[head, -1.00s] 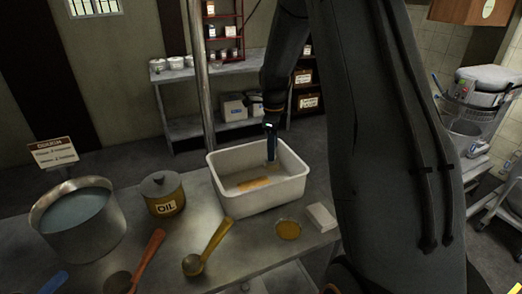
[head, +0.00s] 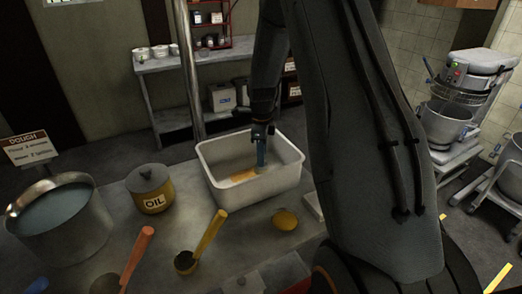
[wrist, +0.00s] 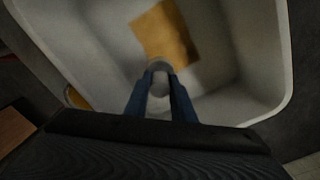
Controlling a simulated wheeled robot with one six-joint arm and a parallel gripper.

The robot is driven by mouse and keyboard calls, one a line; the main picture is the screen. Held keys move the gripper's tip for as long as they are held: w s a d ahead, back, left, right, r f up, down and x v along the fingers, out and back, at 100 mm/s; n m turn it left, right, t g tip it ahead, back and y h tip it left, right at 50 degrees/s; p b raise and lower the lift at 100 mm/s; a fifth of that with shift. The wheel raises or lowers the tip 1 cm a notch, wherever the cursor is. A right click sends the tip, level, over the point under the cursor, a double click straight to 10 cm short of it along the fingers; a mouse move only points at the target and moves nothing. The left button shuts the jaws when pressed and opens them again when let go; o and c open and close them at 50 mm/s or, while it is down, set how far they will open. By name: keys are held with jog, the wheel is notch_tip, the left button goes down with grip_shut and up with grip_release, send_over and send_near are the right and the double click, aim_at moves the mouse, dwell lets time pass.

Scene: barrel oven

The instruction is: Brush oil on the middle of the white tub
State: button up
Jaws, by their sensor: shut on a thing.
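The white tub (head: 213,187) stands on the grey table, open at the top. A flat orange-yellow patch (head: 243,176) lies on its floor, and it also shows in the wrist view (wrist: 163,33). My gripper (head: 261,160) points down inside the tub, right of the patch. In the wrist view its blue fingers (wrist: 161,88) are closed around a pale grey rounded thing (wrist: 160,66) beside the patch. I take this thing for the brush, but its full shape is hidden. I cannot tell whether it touches the tub floor.
The oil pot (head: 152,192), the steel pot (head: 62,222), a yellow-handled ladle (head: 209,235) and an orange-handled tool (head: 138,252) stand left and in front of the tub. A yellow round thing (head: 285,220) lies before it. My arm hides the table's right side.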

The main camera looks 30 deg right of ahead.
aim_at(266, 163)
notch_tip(266, 163, down, 3)
jog(key=shift+f+b, duration=0.15)
jog(key=shift+b, duration=0.65)
jog(key=shift+d+f, duration=0.2)
jog(key=shift+d, duration=0.25)
jog(key=shift+d+f, duration=0.2)
jog(key=shift+d, duration=0.25)
jog(key=shift+w+d+b, duration=0.1)
jog(key=shift+d+b, duration=0.2)
jog(key=shift+d, duration=0.45)
jog(key=shift+d+f, duration=0.1)
jog(key=shift+d, duration=0.1)
jog(key=a, duration=0.3)
jog(key=shift+a, duration=0.15)
jog(key=shift+a+r+p, duration=0.25)
jog(key=shift+r+p, duration=0.05)
jog(key=shift+p, duration=0.1)
jog(key=shift+r+p, duration=1.9)
jog(key=shift+r, duration=1.9)
